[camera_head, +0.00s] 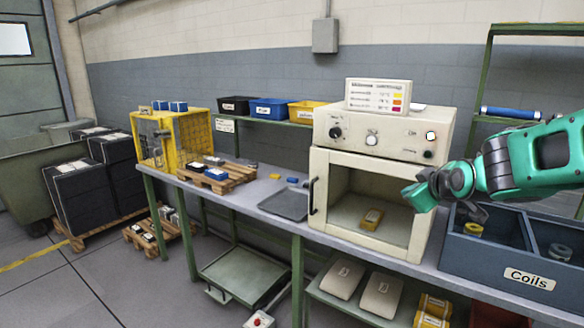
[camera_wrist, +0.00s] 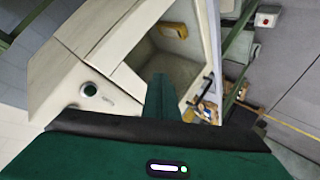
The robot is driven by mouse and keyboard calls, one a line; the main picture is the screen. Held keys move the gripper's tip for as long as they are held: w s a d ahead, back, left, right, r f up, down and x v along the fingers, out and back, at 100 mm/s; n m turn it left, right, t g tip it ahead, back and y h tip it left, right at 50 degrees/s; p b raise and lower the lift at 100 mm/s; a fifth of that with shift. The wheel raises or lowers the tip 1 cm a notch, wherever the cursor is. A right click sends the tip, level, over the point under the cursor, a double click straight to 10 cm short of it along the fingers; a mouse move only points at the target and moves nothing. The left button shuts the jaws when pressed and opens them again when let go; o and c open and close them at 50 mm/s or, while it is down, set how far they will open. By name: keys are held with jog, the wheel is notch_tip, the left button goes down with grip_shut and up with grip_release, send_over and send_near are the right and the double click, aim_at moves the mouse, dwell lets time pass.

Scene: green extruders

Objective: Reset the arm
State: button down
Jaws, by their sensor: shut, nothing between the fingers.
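My green arm (camera_head: 530,160) reaches in from the right in the head view. My gripper (camera_head: 418,196) is at its end, in front of the right side of the cream oven (camera_head: 330,170). In the wrist view my gripper's fingers (camera_wrist: 160,95) are together, with nothing between them, and point toward the oven front. A yellow block (camera_head: 372,218) lies on the oven floor; it also shows in the wrist view (camera_wrist: 175,29). I cannot tell whether glass covers the oven front.
A blue-grey bin labelled Coils (camera_head: 490,268) stands right of the oven, below my arm. A grey tray (camera_head: 285,204) lies left of it. A wooden pallet (camera_head: 222,180) and a yellow cage (camera_head: 175,138) are further left on the bench.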

jog(key=s+d+f+m+g+h, duration=0.1)
jog(key=s+d+f+m+g, duration=0.25)
jog(key=s, duration=0.65)
jog(key=s+d+f+m+g, duration=0.3)
jog(key=s+d+f+m, duration=0.15)
jog(key=s, duration=0.45)
jog(key=s+f+m+g, duration=0.2)
jog(key=s, duration=0.7)
jog(key=s+f+m+g+y, duration=0.1)
jog(key=s+f+m+g, duration=0.1)
jog(key=s, duration=0.8)
jog(key=shift+a+m+g, duration=0.3)
jog(key=shift+m+g, duration=0.2)
jog(key=shift+g, duration=0.35)
jog(key=shift+w, duration=0.1)
jog(key=shift+w+f, duration=0.2)
jog(key=shift+w, duration=0.3)
